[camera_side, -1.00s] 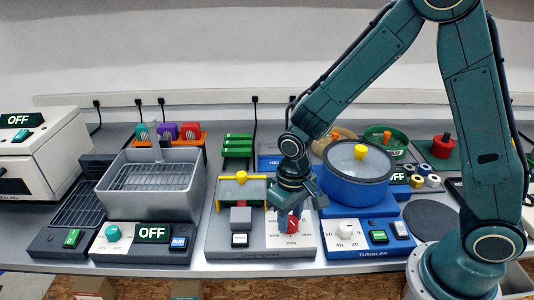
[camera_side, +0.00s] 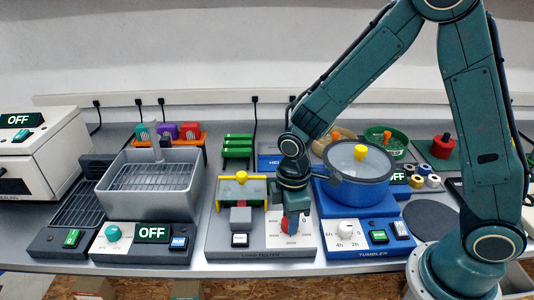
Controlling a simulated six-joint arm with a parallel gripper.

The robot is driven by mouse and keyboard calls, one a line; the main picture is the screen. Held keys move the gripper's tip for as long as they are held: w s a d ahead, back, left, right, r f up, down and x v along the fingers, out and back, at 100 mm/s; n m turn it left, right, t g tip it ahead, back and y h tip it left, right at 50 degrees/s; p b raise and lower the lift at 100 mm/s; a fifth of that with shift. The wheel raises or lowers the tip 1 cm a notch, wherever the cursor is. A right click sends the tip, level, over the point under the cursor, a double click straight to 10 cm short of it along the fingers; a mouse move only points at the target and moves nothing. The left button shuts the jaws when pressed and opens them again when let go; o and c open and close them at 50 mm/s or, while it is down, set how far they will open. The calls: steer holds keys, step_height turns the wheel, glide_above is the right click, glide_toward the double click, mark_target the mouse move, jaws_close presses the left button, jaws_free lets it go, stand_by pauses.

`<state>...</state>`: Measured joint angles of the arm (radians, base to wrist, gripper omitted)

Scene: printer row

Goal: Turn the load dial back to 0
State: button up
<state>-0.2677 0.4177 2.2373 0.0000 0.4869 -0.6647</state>
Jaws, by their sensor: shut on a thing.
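The load dial (camera_side: 288,225) is a red knob on the white scale plate of the load tester (camera_side: 262,247). My gripper (camera_side: 291,217) points straight down over it and is shut on the knob, its jaws hiding much of the top. Printed marks show around the knob, with a 0 at the upper right of the plate. The exact direction of the dial's pointer is hard to tell behind the jaws.
The load tester's yellow-topped frame (camera_side: 241,178) and grey block (camera_side: 240,216) stand just left of my gripper. The blue tumbler (camera_side: 358,192) stands close on the right. A grey bin (camera_side: 150,199) is farther left.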

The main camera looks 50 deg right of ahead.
steer(key=n, duration=0.3)
steer(key=shift+n, duration=2.2)
steer(key=o, duration=1)
steer(key=shift+r, duration=0.15)
step_height(320, 180, up, 14)
steer(key=shift+f, duration=0.2)
